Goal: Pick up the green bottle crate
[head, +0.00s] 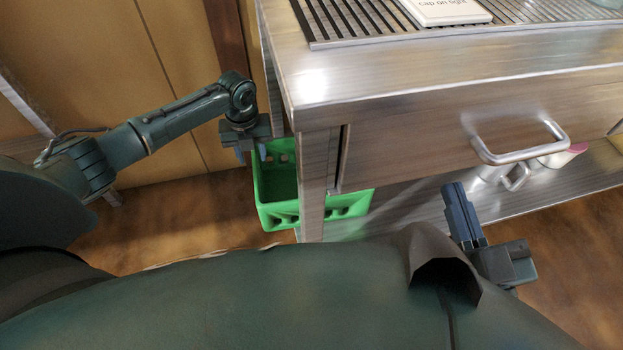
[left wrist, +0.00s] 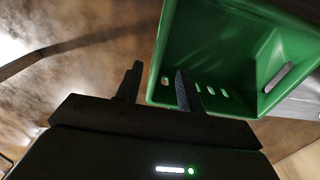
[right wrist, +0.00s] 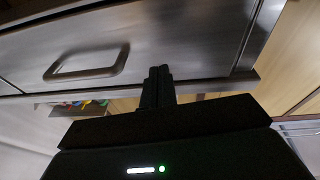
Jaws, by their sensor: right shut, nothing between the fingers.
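The green bottle crate (head: 279,214) stands low, partly behind the counter's front leg in the head view, and looks empty where I can see inside. My left gripper (head: 251,154) is open and empty over the crate's back left corner. In the left wrist view the crate (left wrist: 228,52) fills the upper right. The left gripper's fingers (left wrist: 157,88) stand apart on either side of the crate's edge; I cannot tell if they touch it. My right gripper (head: 458,196) is shut and empty in front of the counter, and its closed fingers (right wrist: 158,86) show in the right wrist view.
A lower shelf (head: 420,215) runs underneath, holding a mug-like item (head: 514,176). A slatted drain grid (head: 350,22) carries a white sign (head: 446,10). Brown floor left of the crate is clear.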

